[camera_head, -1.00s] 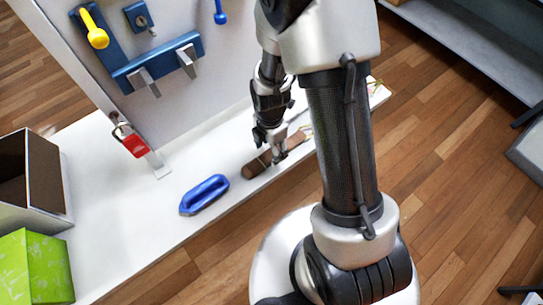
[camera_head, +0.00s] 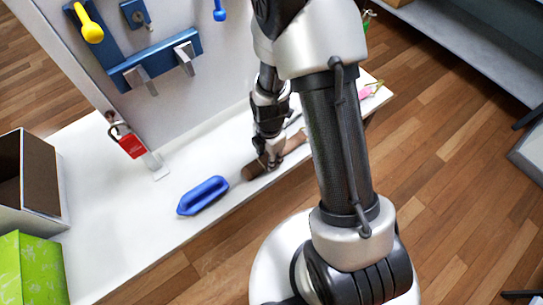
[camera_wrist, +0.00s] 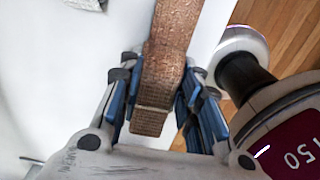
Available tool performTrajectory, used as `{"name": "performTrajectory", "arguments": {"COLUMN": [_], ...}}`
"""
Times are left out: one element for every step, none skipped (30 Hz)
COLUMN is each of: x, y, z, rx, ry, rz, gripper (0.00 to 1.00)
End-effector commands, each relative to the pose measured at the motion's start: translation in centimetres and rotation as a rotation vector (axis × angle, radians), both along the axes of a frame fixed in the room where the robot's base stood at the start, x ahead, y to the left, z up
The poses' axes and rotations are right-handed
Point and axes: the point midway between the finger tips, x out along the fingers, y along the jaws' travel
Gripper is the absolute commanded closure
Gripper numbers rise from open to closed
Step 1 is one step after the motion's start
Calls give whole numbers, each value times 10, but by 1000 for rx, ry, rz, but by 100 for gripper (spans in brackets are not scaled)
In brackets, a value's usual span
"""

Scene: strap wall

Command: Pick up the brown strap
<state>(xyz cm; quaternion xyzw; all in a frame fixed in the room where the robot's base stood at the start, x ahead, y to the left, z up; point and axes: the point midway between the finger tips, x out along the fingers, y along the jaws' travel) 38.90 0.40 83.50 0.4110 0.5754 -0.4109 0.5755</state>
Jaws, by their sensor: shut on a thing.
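The brown strap (camera_head: 293,143) lies along the white bench, right of the blue handle-shaped object. My gripper (camera_head: 269,160) is at the strap's near end, pointing down. In the wrist view the strap (camera_wrist: 173,45) runs from the top of the picture to between the blue-padded fingers of my gripper (camera_wrist: 155,103), which are shut on it. Part of the strap is hidden behind my arm in the head view. I cannot tell whether it is clear of the bench top.
A blue handle-shaped object (camera_head: 203,196) lies left of the strap on the white bench (camera_head: 115,225). A red padlock (camera_head: 131,145) hangs at the panel's edge. An open box (camera_head: 48,180) and a green box (camera_head: 36,268) stand at the left. A pink item (camera_head: 365,92) lies at the far right.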

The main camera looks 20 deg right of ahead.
Motion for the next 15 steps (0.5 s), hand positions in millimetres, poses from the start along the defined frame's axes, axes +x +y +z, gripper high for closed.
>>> {"name": "performTrajectory", "arguments": {"x": [0,0,0,0,0,0,0,0,0,0,0,0,0,0,0], "y": [0,0,0,0,0,0,0,0,0,0,0,0,0,0,0], "z": [0,0,0,0,0,0,0,0,0,0,0,0,0,0,0], "rx": [0,0,0,0,0,0,0,0,0,0,0,0,0,0,0], "ry": [0,0,0,0,0,0,0,0,0,0,0,0,0,0,0], "rz": [0,0,0,0,0,0,0,0,0,0,0,0,0,0,0], "gripper": [82,84,86,88,90,93,95,97,100,100,100,100,100,100,100]}}
